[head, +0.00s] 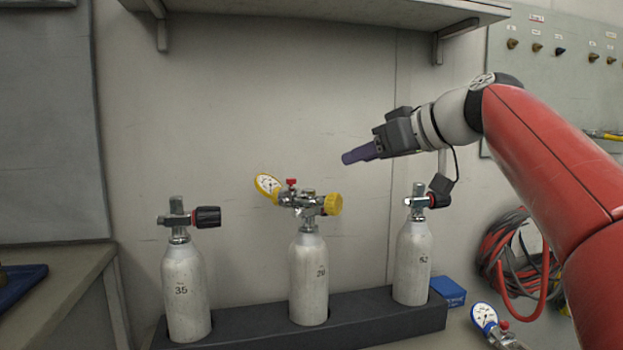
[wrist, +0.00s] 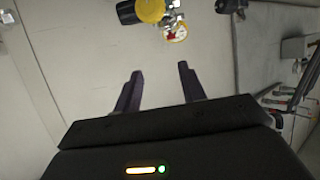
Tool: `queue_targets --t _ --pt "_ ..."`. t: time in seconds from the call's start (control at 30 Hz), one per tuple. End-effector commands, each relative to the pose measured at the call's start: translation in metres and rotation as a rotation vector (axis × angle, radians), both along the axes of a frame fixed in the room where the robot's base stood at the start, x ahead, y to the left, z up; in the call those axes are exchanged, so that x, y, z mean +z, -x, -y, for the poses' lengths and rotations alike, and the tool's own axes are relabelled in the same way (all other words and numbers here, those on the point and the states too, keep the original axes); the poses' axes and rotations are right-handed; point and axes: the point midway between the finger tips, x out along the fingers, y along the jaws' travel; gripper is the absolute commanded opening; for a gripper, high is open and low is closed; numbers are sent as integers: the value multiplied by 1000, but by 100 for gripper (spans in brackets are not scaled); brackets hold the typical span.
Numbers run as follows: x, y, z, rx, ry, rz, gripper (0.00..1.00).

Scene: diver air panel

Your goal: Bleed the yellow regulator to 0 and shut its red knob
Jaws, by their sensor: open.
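The yellow regulator is mounted on the valve of the middle cylinder (head: 309,275), marked 28. Its yellow gauge (head: 267,186) tilts up to the left, its small red knob (head: 291,182) stands on top, and its yellow handwheel (head: 333,204) faces right. The needle reading is too small to tell. In the wrist view the yellow handwheel (wrist: 151,9) and the gauge (wrist: 175,33) show at the top edge, partly cut off. My gripper (head: 347,158) is above and right of the regulator, touching nothing. Its two fingers (wrist: 160,80) are apart and empty.
Cylinders 35 (head: 185,295) and 52 (head: 412,262) stand on either side in a dark rack (head: 375,320). A blue gauge (head: 484,317) lies at the lower right, near a blue box (head: 448,291) and coiled hoses (head: 515,262). A shelf (head: 330,14) hangs above.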

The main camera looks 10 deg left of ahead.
Motion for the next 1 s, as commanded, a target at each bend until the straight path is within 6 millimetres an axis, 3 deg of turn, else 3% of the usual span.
queue_targets --t 0.2,0.53,0.67,0.77,0.83,1.0 --pt "9 12 19 -2 0 1 41" --pt "10 13 20 0 0 0 38" --pt "0 18 19 -28 18 -30 38" --pt "-24 29 21 -103 55 -105 38" --pt "-52 43 28 -188 93 -179 38" --pt "-141 96 65 -449 190 -362 38"
